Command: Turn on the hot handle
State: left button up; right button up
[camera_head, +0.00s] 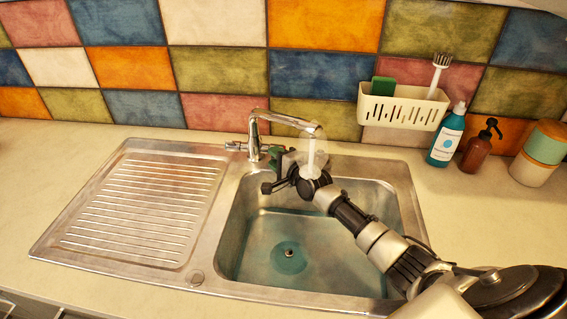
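The chrome tap (254,138) stands behind the sink, its spout reaching right over the basin. Its left handle (236,146) shows clear of my arm. The handle on its right side is mostly hidden by my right gripper, and I see no hot or cold mark. A white stream of water (311,153) falls from the spout onto my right wrist. My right gripper (274,160) is at the right side of the tap's base, apparently close to or touching the right handle. Its fingers are too small and overlapped to tell if they are shut. My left gripper is out of view.
The steel sink basin (392,193) lies under my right arm, with a ribbed drainboard (150,205) to its left. A caddy (403,106) hangs on the tiled wall. A blue bottle (446,138), a brown dispenser (477,151) and stacked jars (541,152) stand at the right.

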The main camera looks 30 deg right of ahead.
jog(key=s+d+r, duration=0.1)
jog(key=s, duration=0.9)
jog(key=shift+d, duration=0.3)
jog(key=shift+s, duration=0.15)
